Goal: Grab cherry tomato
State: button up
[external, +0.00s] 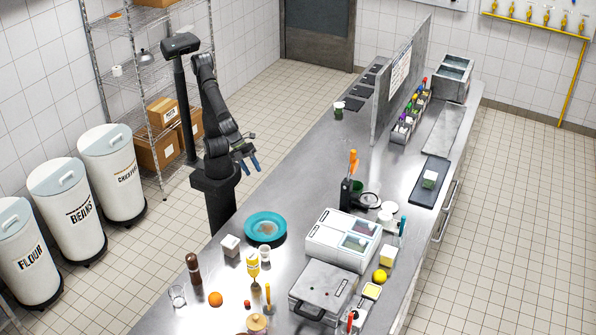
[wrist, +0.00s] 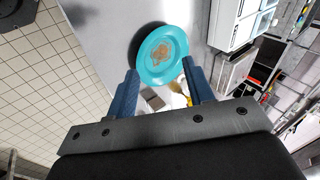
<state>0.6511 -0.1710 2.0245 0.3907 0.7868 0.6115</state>
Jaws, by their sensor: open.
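A small round red thing, which looks like the cherry tomato (external: 247,303), lies on the steel counter near the bottom of the external view, to the right of an orange. I cannot make it out in the wrist view. My gripper (external: 249,166) is open and empty, raised near the counter's left edge, well away from the tomato. In the wrist view its two blue fingers (wrist: 161,92) stand apart with nothing held between them.
A teal plate (external: 249,224) with a brown patch lies between my gripper and the tomato. A press-like appliance (external: 325,285) stands to the right.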

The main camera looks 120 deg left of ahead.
jog(key=w+d+m+t, duration=0.1)
jog(key=w+d+m, duration=0.5)
jog(key=d, duration=0.4)
jog(key=w+d+m+t, duration=0.1)
jog(key=w+d+m, duration=0.4)
jog(key=d, duration=0.5)
jog(key=m+t+h, duration=0.2)
jog(key=m+h, duration=0.1)
jog(key=m, duration=1)
send_near(246, 301)
jog(key=x, duration=0.8)
jog(key=shift+w+d+f, duration=0.1)
jog(key=shift+w+f, duration=0.05)
jog(key=shift+w, duration=0.25)
jog(key=c, duration=0.8)
